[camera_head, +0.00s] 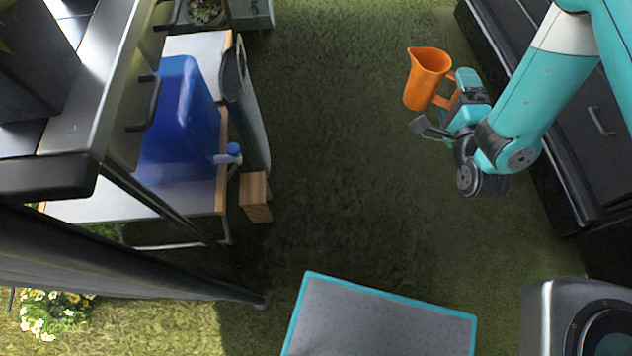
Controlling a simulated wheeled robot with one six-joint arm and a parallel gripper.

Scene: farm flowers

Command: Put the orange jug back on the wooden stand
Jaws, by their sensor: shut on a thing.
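The orange jug (426,80) is upright or slightly tilted, off to the upper right, above the green ground. My gripper (453,100) is at the jug's right side and is shut on its handle. The exact finger contact is small and partly hidden by the gripper body. A small wooden block-like piece (255,197), perhaps the wooden stand, is beside the low table at the left. It is well apart from the jug, and nothing is seen on it.
A low white table (85,209) with wooden edging holds a blue canister (185,120). A dark metal rack (70,150) overhangs the left. Dark drawers (575,150) line the right. A grey mat-like panel (375,325) is at bottom. The grassy middle is clear.

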